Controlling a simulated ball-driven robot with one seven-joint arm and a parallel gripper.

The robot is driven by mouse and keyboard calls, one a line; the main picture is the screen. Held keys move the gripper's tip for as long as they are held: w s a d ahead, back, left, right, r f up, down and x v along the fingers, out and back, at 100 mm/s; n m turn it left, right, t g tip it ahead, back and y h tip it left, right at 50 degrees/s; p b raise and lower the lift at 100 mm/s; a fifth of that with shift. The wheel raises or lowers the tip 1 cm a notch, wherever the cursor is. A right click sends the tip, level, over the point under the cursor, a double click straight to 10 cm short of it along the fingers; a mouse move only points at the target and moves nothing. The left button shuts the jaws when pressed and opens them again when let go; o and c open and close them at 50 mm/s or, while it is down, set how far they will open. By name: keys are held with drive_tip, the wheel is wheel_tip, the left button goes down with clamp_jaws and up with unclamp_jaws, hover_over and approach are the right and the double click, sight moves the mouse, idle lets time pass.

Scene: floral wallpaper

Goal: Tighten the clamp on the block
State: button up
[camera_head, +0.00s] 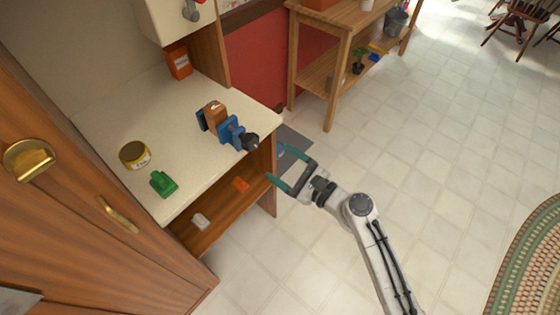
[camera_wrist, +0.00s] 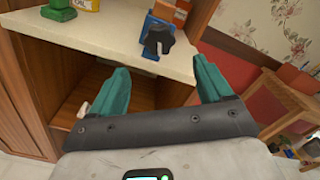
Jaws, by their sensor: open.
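A blue clamp (camera_head: 229,131) stands on the cream counter (camera_head: 188,105) near its right end. It sits around a brown wooden block (camera_head: 214,111), and its black knob (camera_head: 250,141) faces the counter's front edge. In the wrist view the blue clamp (camera_wrist: 154,27) is at the top, with its black star-shaped knob (camera_wrist: 158,40) toward me. My gripper (camera_head: 274,163) has teal fingers spread apart, with nothing between them. It is off the counter's front edge, apart from the knob. In the wrist view my gripper (camera_wrist: 160,78) is open below the knob.
A yellow tin (camera_head: 134,155) and a green object (camera_head: 163,184) stand on the counter left of the clamp. An orange box (camera_head: 179,63) is at the back. The shelf below holds small items. A wooden table (camera_head: 330,60) stands beyond; the tiled floor (camera_head: 440,120) is open.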

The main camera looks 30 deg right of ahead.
sight(254, 145)
drive_tip(key=w+a+n, duration=0.1)
drive_tip(key=w+n, duration=0.1)
drive_tip(key=n, duration=0.8)
drive_tip(key=w+a+n, duration=0.1)
drive_tip(key=w+n, duration=0.2)
drive_tip(key=n, duration=0.8)
drive_tip(key=w+a+n, duration=0.1)
drive_tip(key=w+n, duration=0.2)
drive_tip(key=n, duration=0.8)
drive_tip(key=shift+w+r, duration=0.1)
drive_tip(key=shift+r, duration=0.2)
drive_tip(key=shift+w+a+f, duration=0.15)
drive_tip(key=shift+w, duration=0.5)
drive_tip(key=c, duration=1)
